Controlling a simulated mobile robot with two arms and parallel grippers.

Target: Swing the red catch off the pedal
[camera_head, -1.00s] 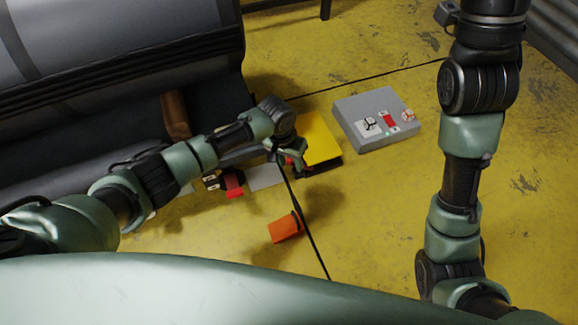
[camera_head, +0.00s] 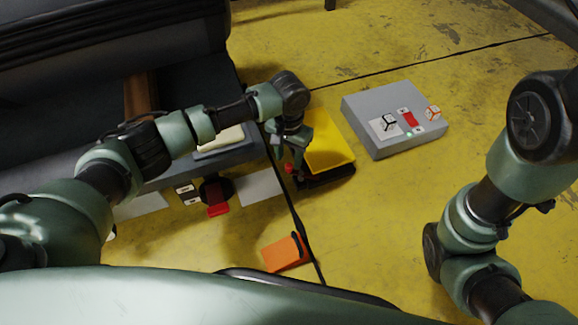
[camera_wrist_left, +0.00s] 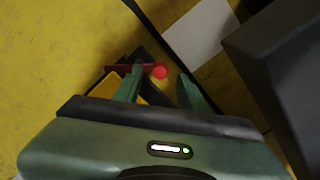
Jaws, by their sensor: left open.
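The yellow pedal (camera_head: 328,142) sits on a black base on the floor. The red catch shows as a small red knob (camera_head: 289,168) at the pedal's near left corner. In the left wrist view its round red knob (camera_wrist_left: 160,72) and a dark red bar (camera_wrist_left: 122,68) show beside the yellow pedal edge. My left gripper (camera_head: 286,160) points down over the catch with its fingers apart. In the left wrist view the knob appears between the open fingertips, with no visible contact; depth is unclear. My right arm shows at the right, but its gripper is out of view.
A grey box (camera_head: 385,145) with a red switch and small cubes stands right of the pedal. An orange object (camera_head: 285,253) lies nearer me. Left of the pedal are a red-handled device (camera_head: 217,208) and a grey plate (camera_head: 260,187). Yellow floor around is mostly clear.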

